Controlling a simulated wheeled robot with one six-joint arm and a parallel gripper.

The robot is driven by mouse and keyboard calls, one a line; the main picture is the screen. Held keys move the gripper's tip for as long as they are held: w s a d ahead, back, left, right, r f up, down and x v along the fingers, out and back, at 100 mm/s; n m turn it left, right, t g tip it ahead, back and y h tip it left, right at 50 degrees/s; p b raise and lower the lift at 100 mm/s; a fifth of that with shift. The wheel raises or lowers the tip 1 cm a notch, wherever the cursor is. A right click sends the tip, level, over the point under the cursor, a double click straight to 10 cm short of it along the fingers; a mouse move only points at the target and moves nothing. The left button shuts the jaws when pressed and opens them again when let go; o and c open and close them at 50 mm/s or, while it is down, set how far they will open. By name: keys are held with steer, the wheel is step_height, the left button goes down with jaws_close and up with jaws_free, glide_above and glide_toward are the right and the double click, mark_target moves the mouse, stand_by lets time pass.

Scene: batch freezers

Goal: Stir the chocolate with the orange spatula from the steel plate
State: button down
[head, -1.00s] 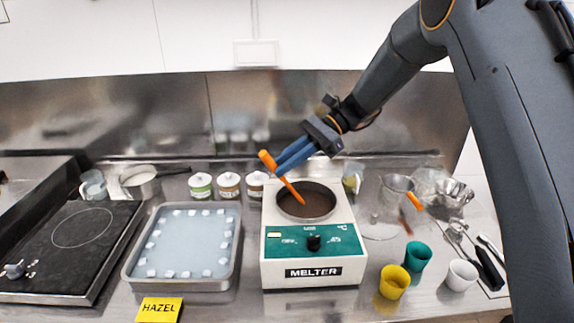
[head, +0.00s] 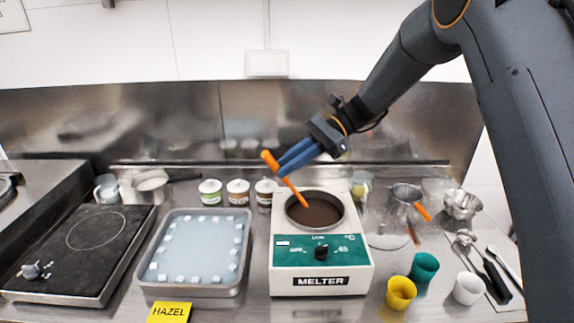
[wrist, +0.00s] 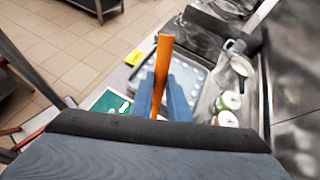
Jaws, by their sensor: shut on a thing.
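My gripper (head: 285,168) is shut on the orange spatula (head: 294,189), above the melter (head: 320,285). The spatula is tilted, its upper end sticking out to the upper left of the fingers. Its lower end reaches down into the melter's round pot of brown chocolate (head: 316,215); whether the tip is under the surface I cannot tell. In the wrist view the orange spatula (wrist: 162,75) stands between my blue fingers, and the chocolate is hidden. The steel plate (head: 388,241) appears to be right of the melter, under a pan with an orange handle.
A steel tray (head: 143,278) with white cubes along its edges stands left of the melter, with a yellow HAZEL card (head: 169,312) in front. Several lidded jars (head: 238,192) stand behind. Yellow (head: 401,292), green (head: 424,267) and white (head: 468,288) cups stand at the right.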

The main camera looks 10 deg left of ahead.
stand_by(0.4)
steer(key=shift+r, duration=2.55)
